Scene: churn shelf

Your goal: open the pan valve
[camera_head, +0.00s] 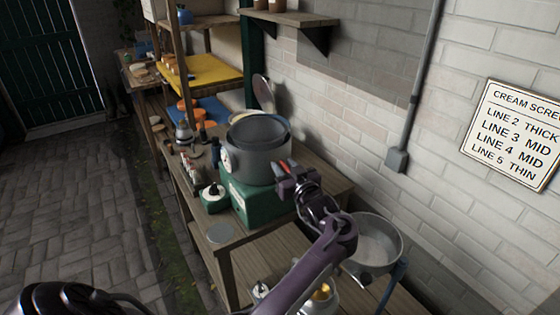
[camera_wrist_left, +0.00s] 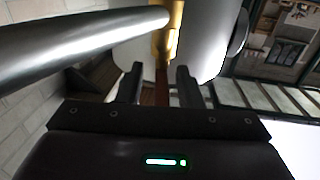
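The grey metal pan (camera_head: 258,163) stands on a green block (camera_head: 252,203) on the wooden bench. In the left wrist view, the brass valve body (camera_wrist_left: 168,38) comes from the pale metal wall (camera_wrist_left: 205,55). A narrow reddish-brown lever (camera_wrist_left: 162,85) runs from it between my fingers. My left gripper (camera_head: 284,168) is at the pan's right side, with a bit of red showing at its fingertips. In the wrist view the left gripper (camera_wrist_left: 160,82) is open around the lever, with gaps on both sides. Its far end is hidden behind the gripper body. My right gripper is not in view.
A thick grey tube (camera_wrist_left: 75,40) crosses the wrist view close to the left finger. A wide metal bowl (camera_head: 374,243) stands right of my arm. A brick wall (camera_head: 350,120) bounds the right.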

